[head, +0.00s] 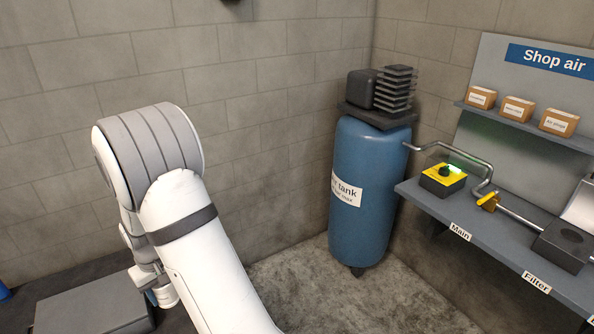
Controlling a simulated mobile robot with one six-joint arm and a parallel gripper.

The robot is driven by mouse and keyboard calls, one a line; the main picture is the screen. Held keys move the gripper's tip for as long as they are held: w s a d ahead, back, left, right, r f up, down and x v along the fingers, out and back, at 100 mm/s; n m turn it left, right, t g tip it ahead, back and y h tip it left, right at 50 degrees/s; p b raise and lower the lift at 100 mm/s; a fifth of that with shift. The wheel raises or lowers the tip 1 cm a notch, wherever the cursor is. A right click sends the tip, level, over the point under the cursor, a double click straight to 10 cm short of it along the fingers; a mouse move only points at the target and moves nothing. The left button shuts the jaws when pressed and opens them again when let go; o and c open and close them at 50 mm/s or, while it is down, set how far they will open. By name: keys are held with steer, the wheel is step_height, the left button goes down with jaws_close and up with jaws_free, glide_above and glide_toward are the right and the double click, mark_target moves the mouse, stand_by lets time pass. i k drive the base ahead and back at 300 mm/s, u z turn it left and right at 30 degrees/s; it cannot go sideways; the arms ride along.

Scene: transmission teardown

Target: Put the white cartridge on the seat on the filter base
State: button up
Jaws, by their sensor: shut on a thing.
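The filter base (563,246) is a dark block on the grey bench at the right, above the "Filter" label. A dark round seat shows on its top, with nothing standing on it. My arm fills the left and lower middle of the head view, and its wrist links hang at the lower left. My gripper's jaws cannot be made out; they are hidden behind or below my arm. The white cartridge cannot be made out in this view.
A blue air tank (358,205) stands in the corner left of the bench (472,222). A yellow-topped box (443,180) with a green light, a bent pipe (480,165) and a yellow-handled valve (488,202) lie left of the filter base. Small cartons (517,109) line the shelf above.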

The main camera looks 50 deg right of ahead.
mark_target(572, 235)
steer(key=z, duration=0.05)
steer(key=i, duration=0.2)
steer(key=z, duration=2.7)
